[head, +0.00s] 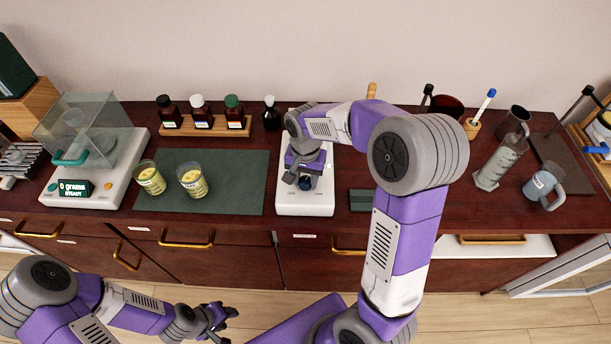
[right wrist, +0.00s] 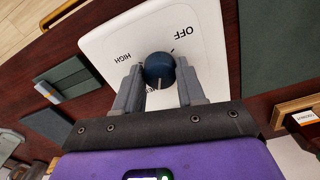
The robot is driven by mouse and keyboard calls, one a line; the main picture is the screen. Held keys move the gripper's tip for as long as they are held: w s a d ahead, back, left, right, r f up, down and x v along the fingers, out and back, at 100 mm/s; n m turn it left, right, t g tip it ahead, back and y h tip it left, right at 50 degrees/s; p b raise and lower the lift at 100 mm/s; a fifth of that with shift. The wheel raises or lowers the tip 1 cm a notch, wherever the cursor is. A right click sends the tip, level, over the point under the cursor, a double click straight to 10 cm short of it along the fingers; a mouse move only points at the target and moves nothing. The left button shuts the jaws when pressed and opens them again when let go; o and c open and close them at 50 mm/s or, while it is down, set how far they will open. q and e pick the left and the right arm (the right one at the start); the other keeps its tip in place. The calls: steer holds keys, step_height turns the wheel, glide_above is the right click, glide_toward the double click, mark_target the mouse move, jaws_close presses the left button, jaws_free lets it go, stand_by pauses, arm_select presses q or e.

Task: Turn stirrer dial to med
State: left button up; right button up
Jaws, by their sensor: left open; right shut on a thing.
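The stirrer (head: 305,208) is a white flat-topped unit at the middle of the bench. Its dark blue dial (right wrist: 159,68) shows in the right wrist view, and part of it in the head view (head: 305,184). My right gripper (right wrist: 160,80) is shut on the dial, one grey finger on each side. The dial's pale mark points toward the gripper, at a partly hidden label starting "ME". The OFF and HIGH labels are readable on the white top. My left gripper (head: 226,317) is open and empty, low in front of the bench.
A dark green mat (head: 240,175) with two beakers of yellow content (head: 192,181) lies left of the stirrer. A balance (head: 90,165) stands further left. A rack of bottles (head: 205,126) is behind the mat. A cylinder (head: 497,165) and mug (head: 541,186) stand at the right.

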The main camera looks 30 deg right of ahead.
mark_target(306, 180)
steer(key=shift+m, duration=1.1)
steer(key=o, duration=1.1)
steer(key=shift+c, duration=0.2)
step_height(306, 180, up, 8)
steer(key=shift+f+p, duration=0.2)
steer(key=shift+p, duration=0.75)
